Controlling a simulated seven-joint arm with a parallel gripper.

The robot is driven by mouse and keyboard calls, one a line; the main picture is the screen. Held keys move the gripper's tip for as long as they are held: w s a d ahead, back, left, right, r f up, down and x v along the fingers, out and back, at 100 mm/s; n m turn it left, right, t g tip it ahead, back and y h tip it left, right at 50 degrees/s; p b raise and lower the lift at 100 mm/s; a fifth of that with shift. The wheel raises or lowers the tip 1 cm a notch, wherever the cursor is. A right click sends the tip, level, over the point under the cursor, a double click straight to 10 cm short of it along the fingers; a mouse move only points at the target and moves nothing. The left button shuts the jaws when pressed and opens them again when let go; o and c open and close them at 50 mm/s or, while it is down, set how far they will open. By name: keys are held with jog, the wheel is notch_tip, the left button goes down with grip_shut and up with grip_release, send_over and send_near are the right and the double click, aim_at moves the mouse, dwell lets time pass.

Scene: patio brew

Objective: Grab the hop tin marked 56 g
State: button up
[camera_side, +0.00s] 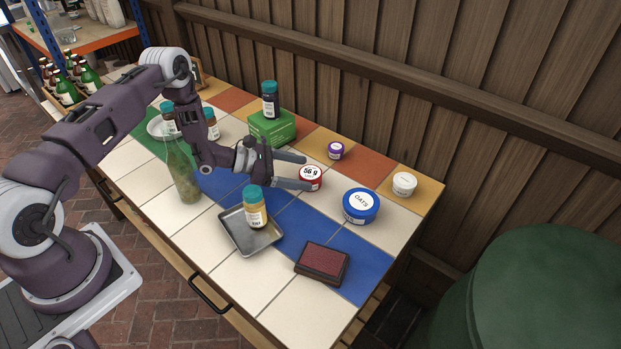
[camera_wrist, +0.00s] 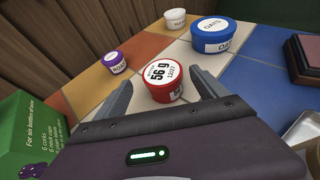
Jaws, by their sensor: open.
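The hop tin marked 56 g (camera_side: 310,177) is a small round red tin with a white lid label, upright on the tiled table. In the wrist view the tin (camera_wrist: 163,80) lies ahead, between and slightly beyond the two fingertips, and its "56 g" lettering is readable. My gripper (camera_side: 307,172) is open, with its fingers spread to either side of the near part of the tin. In the wrist view my gripper (camera_wrist: 165,88) holds nothing. I cannot tell whether a finger touches the tin.
A purple tin (camera_side: 335,151), a blue OATS tub (camera_side: 360,206) and a white tub (camera_side: 404,184) stand beyond. A metal tray (camera_side: 236,236) with a jar (camera_side: 254,210) and a brown-red block (camera_side: 322,262) are nearer.

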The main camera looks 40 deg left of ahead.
aim_at(319, 175)
jog(key=x, duration=0.6)
jog(key=shift+s+d+r, duration=0.2)
jog(key=shift+d+r, duration=0.05)
jog(key=shift+c, duration=0.4)
jog(key=c, duration=1.4)
